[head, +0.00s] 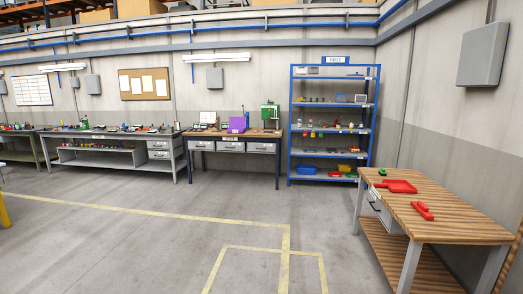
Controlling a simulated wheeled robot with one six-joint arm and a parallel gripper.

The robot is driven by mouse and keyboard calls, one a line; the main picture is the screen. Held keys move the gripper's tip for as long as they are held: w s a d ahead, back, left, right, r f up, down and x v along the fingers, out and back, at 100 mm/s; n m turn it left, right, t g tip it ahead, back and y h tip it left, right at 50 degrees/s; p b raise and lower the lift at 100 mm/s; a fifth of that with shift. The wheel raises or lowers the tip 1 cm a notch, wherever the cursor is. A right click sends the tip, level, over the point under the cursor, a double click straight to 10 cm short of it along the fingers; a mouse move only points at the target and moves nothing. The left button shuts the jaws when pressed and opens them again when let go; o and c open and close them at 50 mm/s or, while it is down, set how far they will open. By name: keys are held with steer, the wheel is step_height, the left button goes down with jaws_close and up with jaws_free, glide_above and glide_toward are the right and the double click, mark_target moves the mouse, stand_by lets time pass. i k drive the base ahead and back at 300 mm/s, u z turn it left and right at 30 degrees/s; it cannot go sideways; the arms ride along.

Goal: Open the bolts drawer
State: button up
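No drawer label can be read here, so I cannot tell which one is the bolts drawer. The middle bench (193,136) has three light grey drawers side by side under its top: a left one (202,146), a middle one (231,147) and a right one (261,149). All three look shut. The bench at the left has a small stack of grey drawers (160,149) at its right end. The wooden table at the right has a grey drawer (376,205) with a dark handle, seen at an angle. My gripper is not in view.
A blue parts shelf (291,125) stands by the back corner. The floor (150,240), marked with yellow lines, is clear up to the benches.

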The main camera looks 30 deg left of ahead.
mark_target(258, 146)
steer(key=u, duration=0.15)
steer(key=i, duration=0.5)
steer(key=u, duration=0.75)
steer(key=i, duration=2.15)
steer(key=u, duration=0.9)
steer(key=i, duration=5.35)
steer(key=z, duration=1.2)
steer(key=i, duration=2.15)
steer(key=z, duration=0.6)
steer(key=i, duration=0.25)
steer(key=z, duration=0.2)
